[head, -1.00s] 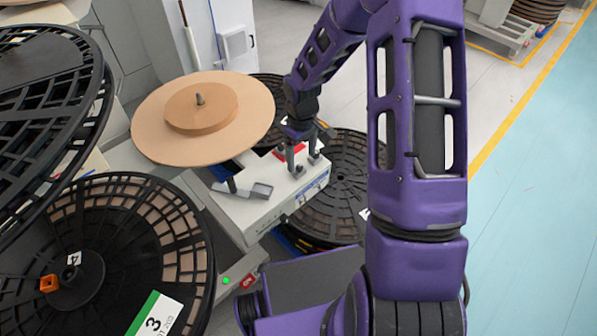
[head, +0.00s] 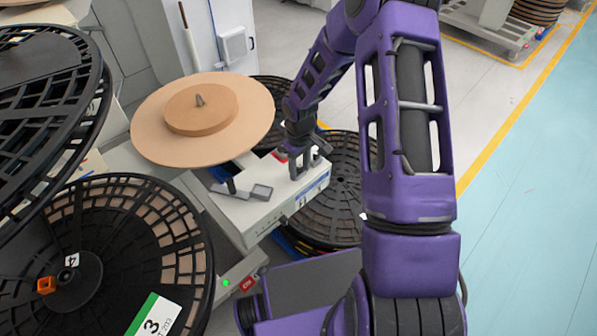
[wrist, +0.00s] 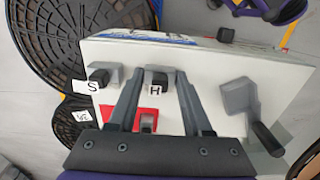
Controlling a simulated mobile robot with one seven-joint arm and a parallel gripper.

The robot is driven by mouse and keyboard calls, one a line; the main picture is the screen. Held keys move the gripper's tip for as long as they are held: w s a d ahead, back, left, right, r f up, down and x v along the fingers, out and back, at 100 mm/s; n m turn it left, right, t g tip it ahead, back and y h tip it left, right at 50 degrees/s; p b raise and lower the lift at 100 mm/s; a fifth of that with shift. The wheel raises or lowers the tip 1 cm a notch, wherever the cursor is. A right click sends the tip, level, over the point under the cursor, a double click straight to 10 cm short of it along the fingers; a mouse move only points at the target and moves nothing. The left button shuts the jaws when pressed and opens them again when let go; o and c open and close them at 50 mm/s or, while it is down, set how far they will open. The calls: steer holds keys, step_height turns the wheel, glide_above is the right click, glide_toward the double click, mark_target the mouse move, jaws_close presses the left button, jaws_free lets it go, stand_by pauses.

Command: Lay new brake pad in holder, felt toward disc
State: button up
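My gripper (head: 304,172) is over the white box top (head: 245,212), fingers pointing down. In the wrist view the open fingers (wrist: 160,76) stand on either side of a small grey-and-black block at the H label (wrist: 155,91). Whether they touch it is unclear. A similar block (wrist: 100,78) sits by the S label (wrist: 87,87). A red patch (wrist: 113,115) with another dark block (wrist: 148,121) lies nearer, partly behind the fingers. A grey bracket (wrist: 238,95) with a black-ended arm (wrist: 267,138) is at the right; it also shows in the head view (head: 261,192). Which side is felt cannot be seen.
A tan disc with a smaller roll on it (head: 160,132) stands left of the box. Large black reels stand at the left (head: 120,215) and right (head: 335,200), close to the box. Open floor (head: 540,200) lies at the far right.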

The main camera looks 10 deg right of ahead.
mark_target(261, 193)
jaws_close()
steer(key=shift+r, duration=0.1)
step_height(261, 193, up, 8)
steer(key=shift+r+p, duration=0.25)
steer(key=shift+p, duration=0.35)
steer(key=shift+a+r, duration=0.1)
steer(key=shift+r, duration=0.25)
steer(key=shift+a+r+m, duration=0.25)
steer(key=shift+a+m, duration=0.05)
steer(key=s+a+r+m+b, duration=0.1)
steer(key=s+a+m+b, duration=0.35)
steer(key=a+m, duration=0.65)
steer(key=f+b, duration=0.2)
steer(key=f, duration=0.7)
steer(key=shift+w+f, duration=0.2)
